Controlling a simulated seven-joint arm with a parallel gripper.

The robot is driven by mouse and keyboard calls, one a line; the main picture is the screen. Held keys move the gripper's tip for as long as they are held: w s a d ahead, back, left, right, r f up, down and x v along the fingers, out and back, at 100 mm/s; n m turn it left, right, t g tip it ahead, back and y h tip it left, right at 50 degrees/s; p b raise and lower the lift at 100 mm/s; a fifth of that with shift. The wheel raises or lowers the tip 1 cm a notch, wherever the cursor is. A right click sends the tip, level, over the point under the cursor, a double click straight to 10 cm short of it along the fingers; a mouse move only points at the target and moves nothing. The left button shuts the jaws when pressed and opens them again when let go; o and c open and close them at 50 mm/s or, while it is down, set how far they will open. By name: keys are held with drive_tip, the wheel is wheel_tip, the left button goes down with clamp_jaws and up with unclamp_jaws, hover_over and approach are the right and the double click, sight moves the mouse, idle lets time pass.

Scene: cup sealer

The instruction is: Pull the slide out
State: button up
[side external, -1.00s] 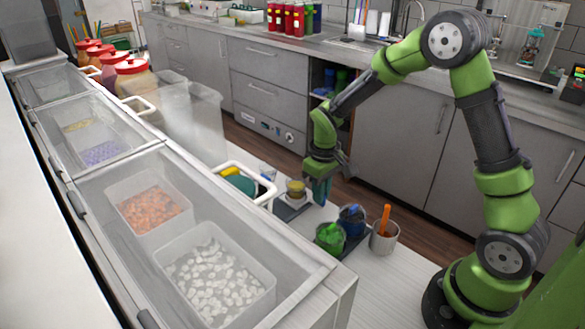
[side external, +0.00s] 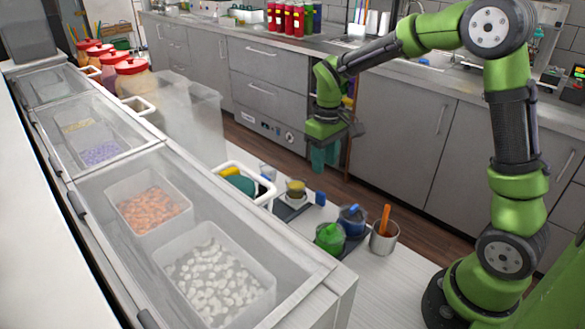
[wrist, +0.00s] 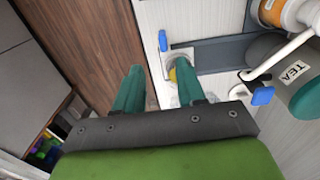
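The slide (side external: 289,211) is a low dark grey strip on the white table, with a cup (side external: 296,187) holding something yellow on it and an upright blue handle (side external: 320,198) at its near end. In the wrist view, the grey slide track (wrist: 222,51) runs right from the cup (wrist: 172,74), and the blue handle (wrist: 163,40) stands beside the cup. My gripper (side external: 325,155) is raised above and behind the handle, apart from it.
A green-lidded pot (side external: 330,238), a blue-lidded pot (side external: 352,218) and a metal cup (side external: 384,238) stand nearby. Clear food bins lie at left. The space above the floor is free.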

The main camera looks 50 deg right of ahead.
wheel_tip(320, 180, up, 7)
drive_tip(key=shift+r, duration=0.2)
idle(0.3)
drive_tip(key=s+a+r+m+t+y, duration=0.1)
drive_tip(key=s+a+r+m+t, duration=0.1)
drive_tip(key=s, duration=0.6)
drive_tip(key=s+a+r+m+t+y, duration=0.1)
drive_tip(key=s+a+r+m+t, duration=0.1)
drive_tip(key=s+a+t, duration=0.3)
drive_tip(key=s, duration=0.3)
drive_tip(key=shift+s+a+r, duration=0.15)
drive_tip(key=shift+s+a, duration=0.1)
drive_tip(key=shift+s, duration=0.05)
idle(0.6)
